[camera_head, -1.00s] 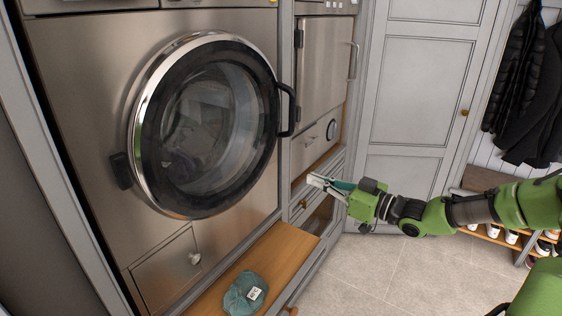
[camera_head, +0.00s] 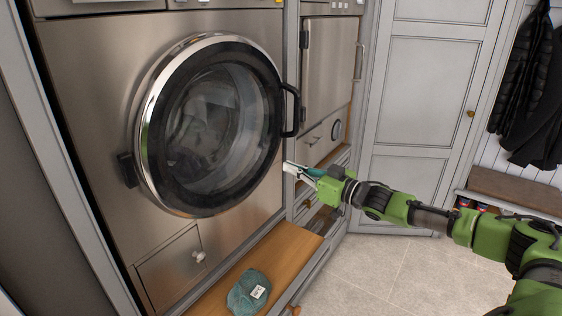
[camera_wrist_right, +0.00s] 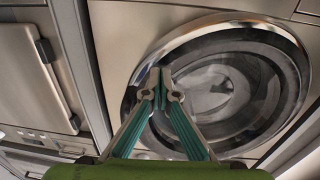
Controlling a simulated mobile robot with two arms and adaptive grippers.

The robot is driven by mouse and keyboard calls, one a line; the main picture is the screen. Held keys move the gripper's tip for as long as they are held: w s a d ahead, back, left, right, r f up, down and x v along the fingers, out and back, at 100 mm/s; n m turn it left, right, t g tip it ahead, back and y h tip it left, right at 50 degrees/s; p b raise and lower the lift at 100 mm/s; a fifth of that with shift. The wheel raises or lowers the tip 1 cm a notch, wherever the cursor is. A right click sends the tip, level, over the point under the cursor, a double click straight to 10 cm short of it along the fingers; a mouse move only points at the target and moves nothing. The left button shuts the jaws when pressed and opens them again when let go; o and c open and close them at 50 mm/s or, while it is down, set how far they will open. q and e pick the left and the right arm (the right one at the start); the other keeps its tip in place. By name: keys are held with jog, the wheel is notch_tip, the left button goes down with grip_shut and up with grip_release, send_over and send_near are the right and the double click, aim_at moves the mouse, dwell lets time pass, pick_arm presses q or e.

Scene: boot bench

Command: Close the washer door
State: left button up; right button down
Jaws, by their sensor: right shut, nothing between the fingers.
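The washer door (camera_head: 262,158) is a round glass door with a black ring and chrome rim, on the steel washer front. It looks nearly flush; I cannot tell whether it is latched. Its black handle (camera_head: 293,110) is on the right side, and the hinge is on the left. Clothes show behind the glass. My right gripper (camera_head: 287,167) is shut and empty, just right of the door's lower right edge and below the handle. In the right wrist view the gripper (camera_wrist_right: 160,76) points toward the door (camera_wrist_right: 290,48); contact is unclear. My left gripper is not in view.
A wooden bench shelf (camera_head: 288,246) below the washer holds a teal cap (camera_head: 248,291). A cabinet with a steel door (camera_head: 330,65) stands right of the washer. Dark coats (camera_head: 530,90) hang at far right. The tiled floor (camera_head: 375,275) is clear.

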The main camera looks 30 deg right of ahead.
jog(key=p+x, duration=0.1)
jog(key=x, duration=0.2)
jog(key=shift+r, duration=0.15)
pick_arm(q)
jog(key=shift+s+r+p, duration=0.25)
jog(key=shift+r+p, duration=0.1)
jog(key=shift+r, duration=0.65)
pick_arm(e)
jog(key=shift+w+a+f, duration=0.2)
jog(key=shift+w+a, duration=0.05)
jog(key=shift+w, duration=0.25)
jog(key=shift+d, duration=0.1)
